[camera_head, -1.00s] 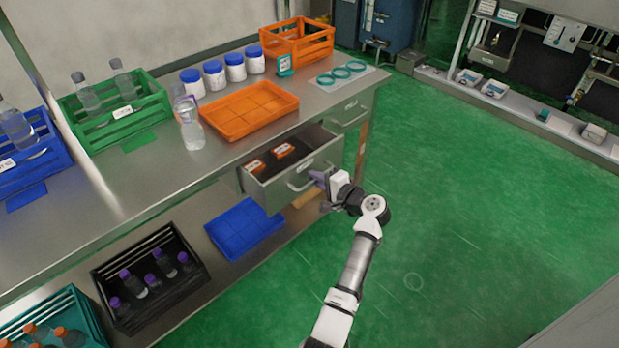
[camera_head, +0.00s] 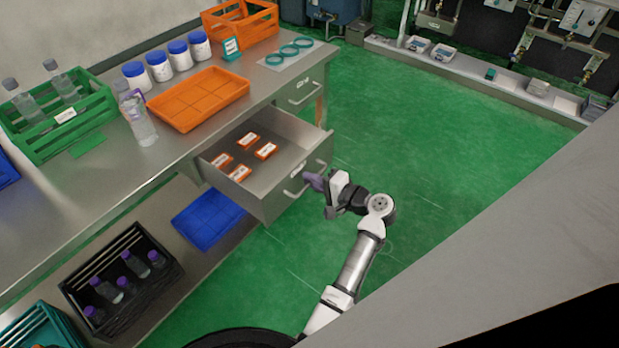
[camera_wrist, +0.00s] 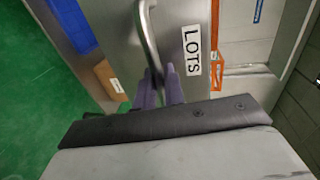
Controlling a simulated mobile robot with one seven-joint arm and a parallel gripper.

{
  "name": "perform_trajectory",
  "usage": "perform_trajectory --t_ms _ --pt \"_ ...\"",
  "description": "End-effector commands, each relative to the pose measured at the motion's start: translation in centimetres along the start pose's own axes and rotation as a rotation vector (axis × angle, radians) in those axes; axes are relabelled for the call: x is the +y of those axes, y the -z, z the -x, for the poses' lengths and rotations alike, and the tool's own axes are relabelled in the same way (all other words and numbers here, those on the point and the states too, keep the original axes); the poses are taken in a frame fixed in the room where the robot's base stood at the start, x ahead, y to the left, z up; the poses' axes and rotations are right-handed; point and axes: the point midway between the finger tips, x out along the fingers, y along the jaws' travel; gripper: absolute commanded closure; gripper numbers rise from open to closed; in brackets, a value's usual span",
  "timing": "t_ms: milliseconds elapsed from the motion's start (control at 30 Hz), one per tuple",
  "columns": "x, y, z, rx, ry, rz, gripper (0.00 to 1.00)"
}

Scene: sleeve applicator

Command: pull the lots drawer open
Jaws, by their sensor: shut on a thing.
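The lots drawer (camera_head: 268,199) stands well out from the bench in the head view. Several orange boxes with white labels (camera_head: 266,151) lie on its floor. Its front with the "LOTS" label (camera_wrist: 192,50) and its bar handle (camera_wrist: 149,38) fill the middle of the wrist view. My gripper (camera_head: 309,180) is at the drawer's handle. In the wrist view its purple fingertips (camera_wrist: 160,82) are shut on one end of the handle.
A second drawer (camera_head: 300,93) to the right is closed. The bench top holds an orange divided tray (camera_head: 199,99), a bottle (camera_head: 138,115) and white jars with blue lids. A blue tray (camera_head: 208,219) and a black crate (camera_head: 120,280) are below. The green floor at right is clear.

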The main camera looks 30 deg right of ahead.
Motion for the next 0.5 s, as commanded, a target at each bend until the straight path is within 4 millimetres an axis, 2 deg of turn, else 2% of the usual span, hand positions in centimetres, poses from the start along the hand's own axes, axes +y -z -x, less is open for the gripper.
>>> perform_trajectory --t_ms 167,200,300,500 --pt "-0.03 0.06 0.04 0.002 0.0 0.0 1.0" --pt "-0.03 0.06 0.03 0.002 0.0 0.0 0.88" --pt "-0.03 0.06 0.02 0.002 0.0 0.0 0.76" --pt "-0.03 0.04 -0.01 0.001 0.0 0.0 0.76"
